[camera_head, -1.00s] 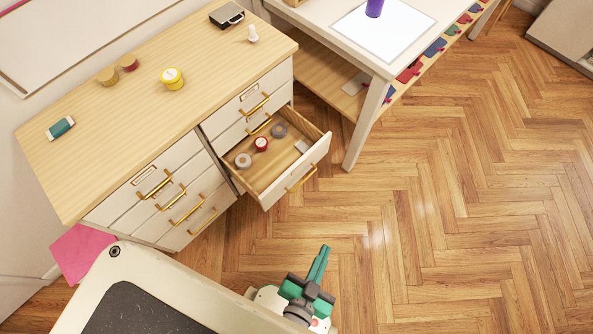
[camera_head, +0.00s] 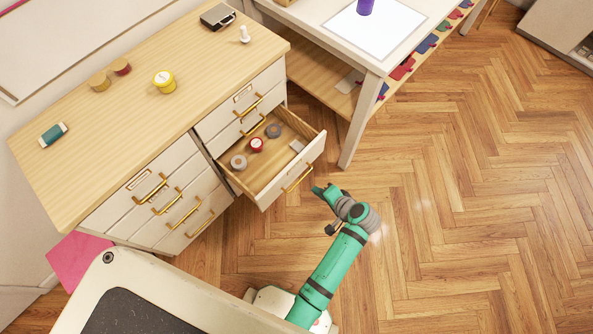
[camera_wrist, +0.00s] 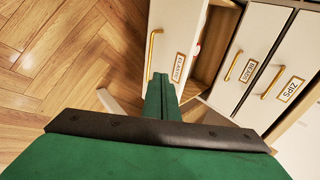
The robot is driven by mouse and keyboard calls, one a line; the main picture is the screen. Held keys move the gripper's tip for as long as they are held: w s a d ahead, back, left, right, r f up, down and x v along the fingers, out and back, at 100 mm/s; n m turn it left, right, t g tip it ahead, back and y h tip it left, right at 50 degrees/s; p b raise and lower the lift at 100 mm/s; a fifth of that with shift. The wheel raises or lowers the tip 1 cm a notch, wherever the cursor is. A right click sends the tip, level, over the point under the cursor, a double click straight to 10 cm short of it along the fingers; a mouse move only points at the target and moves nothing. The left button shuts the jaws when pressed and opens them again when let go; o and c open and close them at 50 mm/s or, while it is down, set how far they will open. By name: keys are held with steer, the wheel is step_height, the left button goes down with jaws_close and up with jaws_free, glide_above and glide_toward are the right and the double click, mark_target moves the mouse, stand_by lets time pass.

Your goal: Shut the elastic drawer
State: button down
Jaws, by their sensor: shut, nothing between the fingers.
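The elastic drawer (camera_head: 312,153) is pulled out of the right column of the wooden-topped cabinet (camera_head: 130,107). In the wrist view its white front (camera_wrist: 180,22) bears a label (camera_wrist: 178,67) that seems to read ELASTIC and a brass handle (camera_wrist: 152,55).
Closed drawers labelled BEADS (camera_wrist: 247,69) and ZIPS (camera_wrist: 292,88) show beside it in the wrist view. A white table (camera_head: 377,62) stands at the right of the cabinet, its leg (camera_head: 352,135) near the drawer's corner. The wooden floor (camera_head: 460,210) on the right is clear.

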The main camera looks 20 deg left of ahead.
step_height(320, 180, up, 2)
steer(key=w+g+y, duration=0.1)
steer(key=w, duration=0.1)
glide_toward(291, 169)
step_height(291, 169, down, 3)
steer(key=a, duration=0.2)
steer(key=shift+w+a+f+n, duration=0.15)
steer(key=shift+w+a, duration=0.15)
steer(key=shift+a, duration=0.15)
steer(key=shift+w+a+n, duration=0.15)
steer(key=shift+w+a, duration=0.15)
steer(key=shift+a, duration=0.1)
